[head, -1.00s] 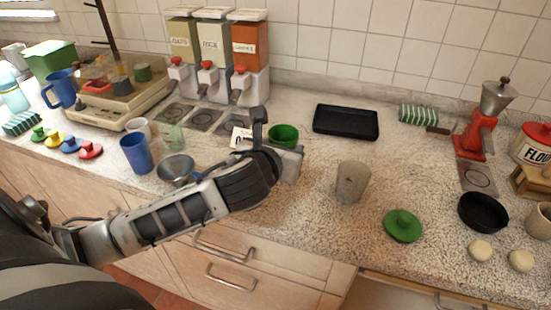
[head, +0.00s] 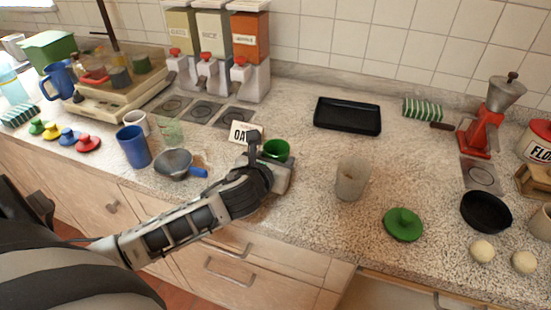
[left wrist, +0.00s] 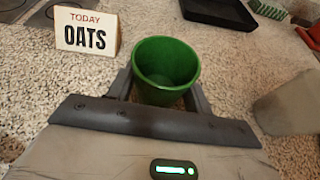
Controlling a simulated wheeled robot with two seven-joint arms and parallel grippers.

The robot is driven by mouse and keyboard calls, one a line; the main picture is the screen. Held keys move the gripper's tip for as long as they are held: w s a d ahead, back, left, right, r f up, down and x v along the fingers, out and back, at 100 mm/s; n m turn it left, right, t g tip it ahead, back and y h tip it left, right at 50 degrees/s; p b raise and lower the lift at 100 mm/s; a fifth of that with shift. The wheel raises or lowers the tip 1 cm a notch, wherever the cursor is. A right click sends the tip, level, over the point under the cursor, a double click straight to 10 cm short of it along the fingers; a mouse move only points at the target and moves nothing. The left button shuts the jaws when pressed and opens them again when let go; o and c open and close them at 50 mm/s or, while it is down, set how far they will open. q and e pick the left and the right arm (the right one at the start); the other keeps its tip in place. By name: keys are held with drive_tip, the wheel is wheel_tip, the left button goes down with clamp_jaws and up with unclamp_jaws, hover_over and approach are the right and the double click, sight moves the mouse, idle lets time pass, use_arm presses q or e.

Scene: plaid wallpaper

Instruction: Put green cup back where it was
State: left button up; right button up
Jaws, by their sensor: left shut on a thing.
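The green cup (head: 275,151) is upright between the fingers of my left gripper (head: 264,155), over the middle of the counter. In the left wrist view the green cup (left wrist: 165,68) sits between the two fingers (left wrist: 160,92) with its open mouth toward the camera; it looks empty. My left gripper is shut on it. I cannot tell whether the cup's base touches the counter. My right gripper is not in view.
A "TODAY OATS" card (left wrist: 86,31) stands left of the cup. A grey-beige cup (head: 352,180) and a green lid (head: 403,224) are to the right. A black tray (head: 347,116) lies behind.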

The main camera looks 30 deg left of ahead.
use_arm(q)
drive_tip(key=shift+f, duration=0.1)
drive_tip(key=o, duration=1)
drive_tip(key=v, duration=1.2)
